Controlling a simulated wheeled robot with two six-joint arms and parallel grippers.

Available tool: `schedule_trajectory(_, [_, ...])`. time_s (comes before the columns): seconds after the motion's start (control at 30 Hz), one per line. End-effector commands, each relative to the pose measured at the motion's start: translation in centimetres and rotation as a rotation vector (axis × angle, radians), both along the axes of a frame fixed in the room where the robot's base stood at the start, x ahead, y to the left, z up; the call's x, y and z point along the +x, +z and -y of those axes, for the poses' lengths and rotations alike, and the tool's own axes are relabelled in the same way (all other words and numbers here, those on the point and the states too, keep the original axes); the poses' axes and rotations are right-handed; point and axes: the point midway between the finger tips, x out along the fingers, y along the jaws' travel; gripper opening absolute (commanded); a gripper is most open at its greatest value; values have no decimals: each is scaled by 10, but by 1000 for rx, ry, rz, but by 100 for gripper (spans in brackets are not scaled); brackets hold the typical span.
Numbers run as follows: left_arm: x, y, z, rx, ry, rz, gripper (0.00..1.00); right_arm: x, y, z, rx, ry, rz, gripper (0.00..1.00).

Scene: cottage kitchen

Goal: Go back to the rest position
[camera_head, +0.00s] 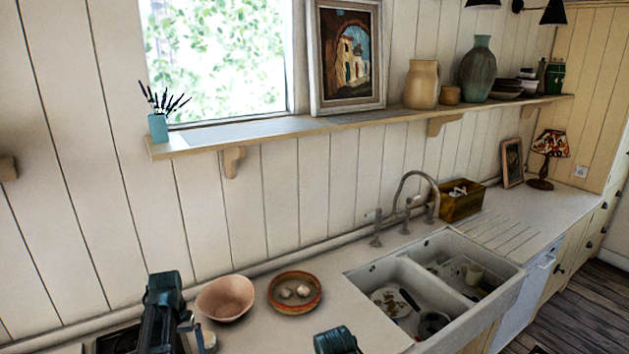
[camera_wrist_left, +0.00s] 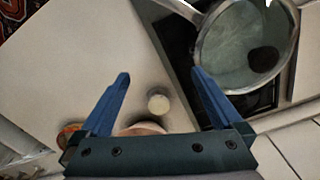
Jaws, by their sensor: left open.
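My left gripper (camera_wrist_left: 160,76) is open in the left wrist view, with its two blue fingers spread wide and nothing held between them. Pale counter and the edge of a dark hob lie beyond the fingers. In the head view my left arm rises at the bottom, left of the pink bowl; its fingers cannot be made out there. A small dark part of my right arm shows at the bottom edge of the head view, below the patterned bowl. The right gripper's fingers are out of sight.
A pink bowl (camera_head: 225,298) and a patterned bowl (camera_head: 295,291) stand on the counter beside my left arm. A double sink (camera_head: 440,285) with dishes lies right. A pan (camera_wrist_left: 246,45) is on the hob; a small round pale item (camera_wrist_left: 158,103) stands near the pink bowl. A shelf (camera_head: 350,121) runs above.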

Motion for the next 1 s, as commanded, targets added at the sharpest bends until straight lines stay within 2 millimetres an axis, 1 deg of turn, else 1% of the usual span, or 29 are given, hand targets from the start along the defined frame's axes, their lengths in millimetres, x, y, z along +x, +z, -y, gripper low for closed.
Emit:
schedule_trajectory(0.03, [-2, -4, 8, 1, -11, -1, 100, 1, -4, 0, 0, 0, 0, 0])
schedule_trajectory(0.23, [-8, -14, 37, 7, -53, -7, 100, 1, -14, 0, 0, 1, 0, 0])
schedule_trajectory(0.33, [-13, -21, 58, 11, -83, -11, 100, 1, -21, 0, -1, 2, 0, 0])
schedule_trajectory(0.47, [-25, -33, 92, 20, -135, -17, 100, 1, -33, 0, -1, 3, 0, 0])
schedule_trajectory(0.57, [-37, -45, 124, 28, -184, -24, 100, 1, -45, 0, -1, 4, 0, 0])
schedule_trajectory(0.67, [-57, -60, 161, 39, -249, -31, 100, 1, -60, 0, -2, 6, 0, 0])
schedule_trajectory(0.7, [-67, -68, 178, 45, -280, -35, 100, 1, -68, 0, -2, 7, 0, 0])
schedule_trajectory(0.77, [-85, -79, 203, 55, -329, -39, 100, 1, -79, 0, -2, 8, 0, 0])
schedule_trajectory(0.8, [-97, -86, 219, 62, -363, -41, 100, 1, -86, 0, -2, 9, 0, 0])
schedule_trajectory(0.9, [-123, -99, 250, 77, -431, -45, 100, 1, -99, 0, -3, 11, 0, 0])
schedule_trajectory(1.0, [-142, -108, 269, 90, -481, -48, 100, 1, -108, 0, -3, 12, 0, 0])
